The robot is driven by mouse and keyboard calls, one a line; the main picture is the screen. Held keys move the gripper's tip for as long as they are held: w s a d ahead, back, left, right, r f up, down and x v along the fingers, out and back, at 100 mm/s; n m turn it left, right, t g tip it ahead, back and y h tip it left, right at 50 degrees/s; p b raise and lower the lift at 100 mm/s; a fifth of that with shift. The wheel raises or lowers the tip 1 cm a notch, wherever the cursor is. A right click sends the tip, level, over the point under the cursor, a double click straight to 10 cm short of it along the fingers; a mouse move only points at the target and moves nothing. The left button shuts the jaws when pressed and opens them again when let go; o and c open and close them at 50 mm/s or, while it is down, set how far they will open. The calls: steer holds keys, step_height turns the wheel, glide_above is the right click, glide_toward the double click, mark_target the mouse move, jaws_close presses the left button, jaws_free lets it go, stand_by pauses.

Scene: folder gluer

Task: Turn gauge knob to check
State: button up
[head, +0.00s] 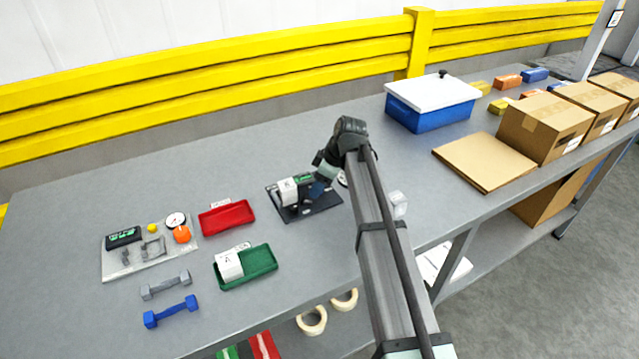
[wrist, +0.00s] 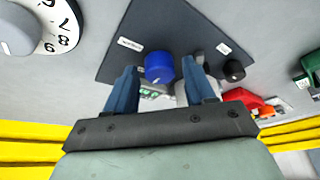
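The gauge stands on a dark base plate (head: 325,201) near the middle of the bench, with a white block (head: 289,190) and a green display on it. In the wrist view, a blue knob (wrist: 159,67) with a pale mark sits on the dark plate (wrist: 185,25). A smaller black knob (wrist: 232,70) is to its right. My gripper (wrist: 160,69) is open, its blue fingers on either side of the blue knob with narrow gaps showing. In the head view, my gripper (head: 322,180) is over the gauge and partly hides it. The display is mostly hidden in the wrist view.
A white numbered dial (wrist: 45,25) is close by, upper left in the wrist view. Red (head: 228,217) and green (head: 246,270) trays and a mat of small tools (head: 150,268) lie left of the gauge. A blue bin (head: 430,110) stands behind right.

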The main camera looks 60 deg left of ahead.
steer(key=c, duration=0.9)
steer(key=shift+m, duration=0.3)
steer(key=m+t+y, duration=0.1)
steer(key=m, duration=0.2)
steer(key=shift+s+d+m, duration=0.1)
steer(key=shift+d+m, duration=0.05)
steer(key=shift+m, duration=0.25)
steer(key=m+t, duration=0.2)
steer(key=m, duration=0.2)
steer(key=shift+s, duration=0.15)
steer(key=m+t, duration=0.2)
steer(key=m, duration=0.3)
steer(key=shift+s, duration=0.1)
steer(key=shift+m+t+h, duration=0.4)
steer(key=shift+m+t, duration=0.3)
steer(key=shift+m, duration=1.5)
